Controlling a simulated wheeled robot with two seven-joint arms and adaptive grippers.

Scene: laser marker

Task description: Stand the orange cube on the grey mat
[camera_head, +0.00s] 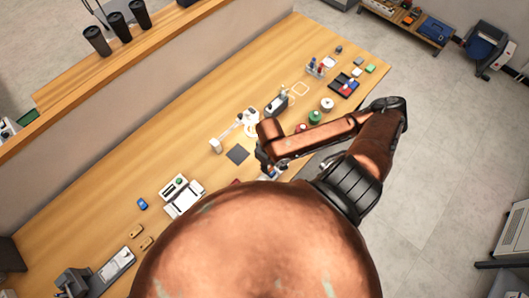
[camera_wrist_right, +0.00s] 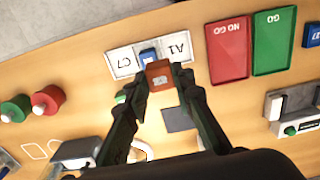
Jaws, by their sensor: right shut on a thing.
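The orange cube (camera_wrist_right: 159,76) is between the fingertips of my right gripper (camera_wrist_right: 160,72) in the right wrist view, with a dark marking on its face. The gripper is shut on it and holds it above the table. The mat also shows in the head view (camera_head: 237,154), just left of my right gripper (camera_head: 264,163). The cube cannot be made out in the head view. My left gripper is not in view.
A blue block (camera_wrist_right: 148,56) sits by the white A1 and C7 panel (camera_wrist_right: 178,48). A red NO GO tray (camera_wrist_right: 228,52) and a green GO tray (camera_wrist_right: 273,42) lie beside it. Red (camera_wrist_right: 47,99) and green buttons, a white device (camera_head: 186,202) and other items stand around the mat.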

